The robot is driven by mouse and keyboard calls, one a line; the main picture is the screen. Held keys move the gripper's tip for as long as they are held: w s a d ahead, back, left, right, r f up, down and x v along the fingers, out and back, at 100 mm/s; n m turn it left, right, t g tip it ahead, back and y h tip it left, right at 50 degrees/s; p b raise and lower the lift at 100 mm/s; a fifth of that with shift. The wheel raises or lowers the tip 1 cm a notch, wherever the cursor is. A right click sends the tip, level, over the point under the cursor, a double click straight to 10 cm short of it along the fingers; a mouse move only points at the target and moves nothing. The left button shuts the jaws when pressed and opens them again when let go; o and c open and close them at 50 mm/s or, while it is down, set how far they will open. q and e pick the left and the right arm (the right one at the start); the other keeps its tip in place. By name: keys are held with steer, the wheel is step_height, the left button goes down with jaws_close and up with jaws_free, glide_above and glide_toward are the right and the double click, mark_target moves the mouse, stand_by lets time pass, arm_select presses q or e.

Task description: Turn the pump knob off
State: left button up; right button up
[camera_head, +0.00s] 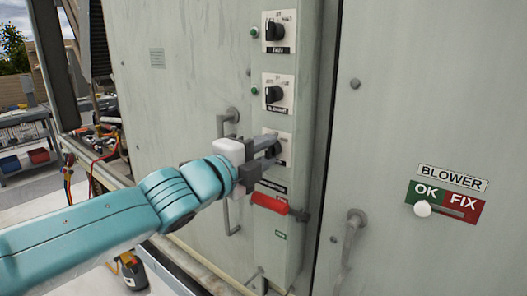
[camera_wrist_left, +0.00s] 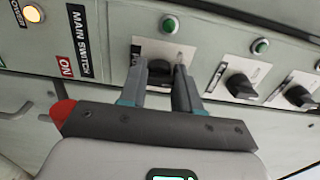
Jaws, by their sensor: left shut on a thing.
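The pump knob (camera_head: 277,149) is a black rotary knob on a white plate, the lowest of three knobs on the narrow panel in the head view. My left gripper (camera_head: 273,152) reaches it from the left and is shut on it. In the left wrist view the dark knob (camera_wrist_left: 160,70) sits between the two fingertips of my left gripper (camera_wrist_left: 161,82). Fingers cover much of the knob, its plate and its label, so its setting cannot be read. A green lamp (camera_wrist_left: 169,25) is beside that plate. My right gripper is not in view.
The blower knob (camera_head: 274,94) and fan knob (camera_head: 275,31) are above. A red main switch handle (camera_head: 269,204) is just below my gripper. A grey door handle (camera_head: 229,170) stands left of the panel. A blower OK/FIX slider (camera_head: 423,208) is at right, on OK.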

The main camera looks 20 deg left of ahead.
arm_select(q)
steer(key=shift+r, duration=0.1)
steer(key=o, duration=1.1)
steer(key=shift+w, duration=0.1)
steer(key=shift+c, duration=0.2)
steer(key=p+v, duration=0.3)
steer(key=v, duration=1.3)
steer(key=shift+s, duration=0.25)
steer(key=shift+w, duration=0.1)
steer(key=shift+a, duration=0.1)
